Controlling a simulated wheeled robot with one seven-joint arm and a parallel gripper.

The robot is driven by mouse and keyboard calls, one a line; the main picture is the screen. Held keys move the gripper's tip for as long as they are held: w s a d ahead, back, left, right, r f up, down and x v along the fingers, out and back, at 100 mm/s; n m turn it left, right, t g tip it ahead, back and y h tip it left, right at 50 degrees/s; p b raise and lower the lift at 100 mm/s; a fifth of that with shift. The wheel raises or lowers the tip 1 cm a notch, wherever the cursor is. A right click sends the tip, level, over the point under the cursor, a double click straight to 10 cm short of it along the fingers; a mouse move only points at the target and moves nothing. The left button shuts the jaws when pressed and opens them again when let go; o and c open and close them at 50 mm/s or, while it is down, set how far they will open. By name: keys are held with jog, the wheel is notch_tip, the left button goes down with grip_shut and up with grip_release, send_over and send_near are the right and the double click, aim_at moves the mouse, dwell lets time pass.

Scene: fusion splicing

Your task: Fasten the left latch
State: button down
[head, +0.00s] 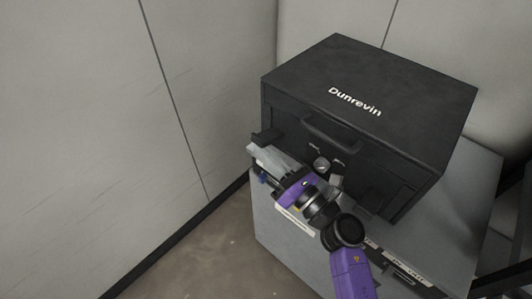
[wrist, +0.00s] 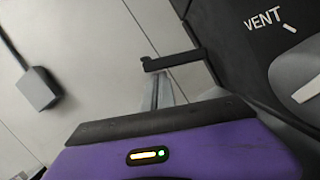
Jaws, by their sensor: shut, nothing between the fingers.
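The left latch (head: 267,137) is a dark arm sticking out from the left end of the black case's (head: 370,90) front. In the wrist view the latch (wrist: 172,61) is a dark bar with a short upturned end, standing out from the case's side. My gripper (head: 263,157) is at the case's front left, just below the latch in the head view. In the wrist view my gripper (wrist: 160,85) is shut and empty, with its narrow grey fingers pointing toward the latch. I cannot tell whether the fingertips touch it.
The case stands on a grey cabinet (head: 460,220). Its front has a carrying handle (head: 330,132), a round vent fitting (head: 321,164) and a dark piece at the right (head: 372,198). A pale wall (head: 90,130) is at the left; a small grey box (wrist: 37,90) is on it.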

aim_at(266, 144)
notch_tip(266, 144, up, 2)
jog(key=m+p, duration=0.2)
jog(key=p, duration=0.1)
jog(key=m+h+p, duration=0.1)
jog(key=shift+r+t+p, duration=0.25)
jog(key=shift+t+p, duration=0.05)
jog(key=shift+p, duration=0.05)
jog(key=shift+w+d+r+m, duration=0.15)
jog(key=shift+r+m, duration=0.1)
jog(key=shift+m, duration=0.05)
